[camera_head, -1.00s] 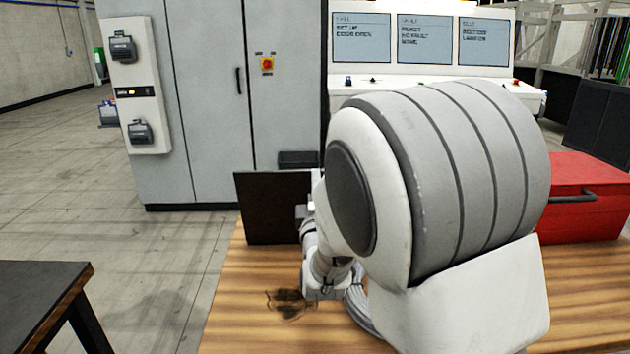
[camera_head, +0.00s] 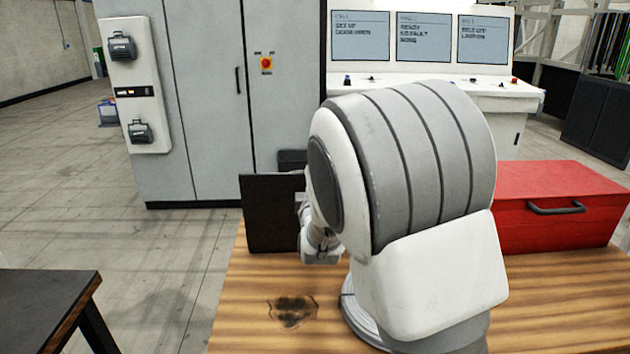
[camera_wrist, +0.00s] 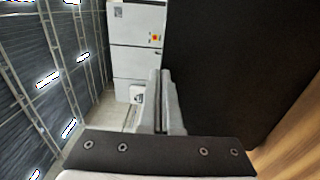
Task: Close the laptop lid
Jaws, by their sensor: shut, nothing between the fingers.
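The laptop's dark lid (camera_head: 268,222) stands upright on the wooden table in the head view, its right part hidden behind my arm. The laptop's base and keyboard cannot be made out. In the wrist view the dark panel of the lid (camera_wrist: 240,65) fills the upper right, close beside my fingers. My gripper (camera_wrist: 160,78) is shut and empty, its fingers just left of the panel's edge in that picture. I cannot tell whether they touch it. In the head view the gripper is mostly hidden by my arm.
A red box (camera_head: 555,225) with a dark handle is on the right of the wooden table (camera_head: 245,325). A dark stain (camera_head: 293,311) marks the bare wood in front of the lid. A grey cabinet (camera_head: 215,100) and a console with screens (camera_head: 420,38) stand behind. A dark table (camera_head: 45,300) is at left.

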